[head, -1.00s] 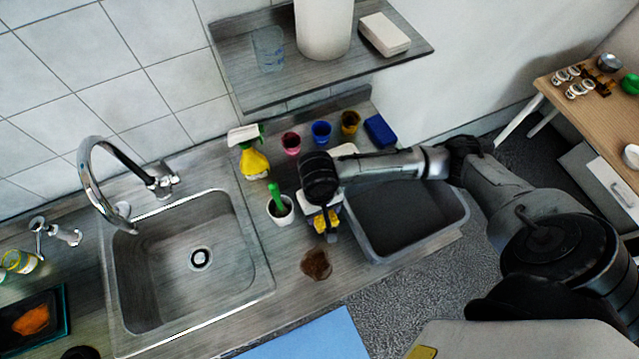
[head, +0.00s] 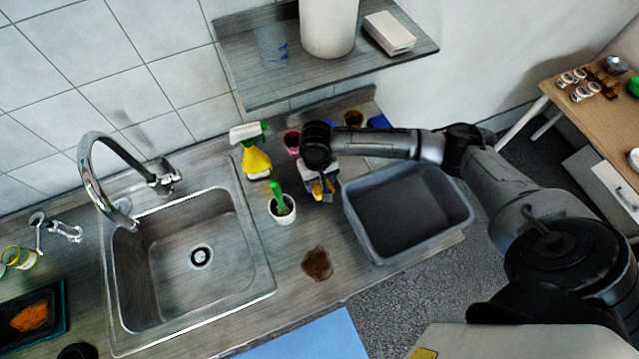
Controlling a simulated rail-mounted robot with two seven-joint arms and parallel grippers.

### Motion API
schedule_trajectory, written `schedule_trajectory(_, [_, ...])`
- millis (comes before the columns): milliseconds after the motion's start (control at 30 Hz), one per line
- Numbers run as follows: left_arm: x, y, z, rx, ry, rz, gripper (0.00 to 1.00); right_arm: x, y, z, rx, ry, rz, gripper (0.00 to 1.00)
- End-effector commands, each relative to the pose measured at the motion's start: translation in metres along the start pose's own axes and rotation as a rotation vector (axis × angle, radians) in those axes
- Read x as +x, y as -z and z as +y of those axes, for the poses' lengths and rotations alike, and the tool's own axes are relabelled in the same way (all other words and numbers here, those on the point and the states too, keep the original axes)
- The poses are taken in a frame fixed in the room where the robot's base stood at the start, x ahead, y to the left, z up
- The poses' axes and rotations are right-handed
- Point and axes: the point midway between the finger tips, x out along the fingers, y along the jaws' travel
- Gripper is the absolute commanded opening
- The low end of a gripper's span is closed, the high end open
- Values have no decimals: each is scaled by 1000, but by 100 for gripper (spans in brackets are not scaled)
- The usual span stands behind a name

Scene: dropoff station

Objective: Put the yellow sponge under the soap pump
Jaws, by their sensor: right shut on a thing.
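My right gripper (head: 321,192) is shut on a small yellow piece, which looks like the yellow sponge (head: 319,187). It is over the counter between the white cup and the grey basin, and the wrist above hides part of it. I cannot tell whether the sponge touches the counter. A chrome fitting that looks like the soap pump (head: 62,230) stands left of the sink, far from the right gripper. My left gripper is not in view.
A white cup with a green brush (head: 283,210), a yellow spray bottle (head: 256,162) and coloured cups are near the gripper. The sink (head: 165,265) and tall tap (head: 88,170) lie between gripper and pump. A brown stain (head: 317,264) marks the counter. A shelf (head: 262,92) overhangs the back.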

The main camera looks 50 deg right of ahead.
Motion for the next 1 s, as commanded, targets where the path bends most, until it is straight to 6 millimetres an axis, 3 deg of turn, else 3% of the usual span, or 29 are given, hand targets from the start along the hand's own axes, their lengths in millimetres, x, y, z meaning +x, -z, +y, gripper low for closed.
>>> schedule_trajectory(200, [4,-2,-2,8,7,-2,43,28,3,0,1,-1,0,39])
schedule_trajectory(600, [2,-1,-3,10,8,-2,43,31,3,0,1,-1,-1,39])
schedule_trajectory(633, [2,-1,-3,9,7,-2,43,32,3,0,0,-1,-1,63])
schedule_trajectory(867, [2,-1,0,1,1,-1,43,32,3,0,0,-1,0,85])
schedule_trajectory(1000, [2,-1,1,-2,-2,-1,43,32,3,0,0,-1,0,86])
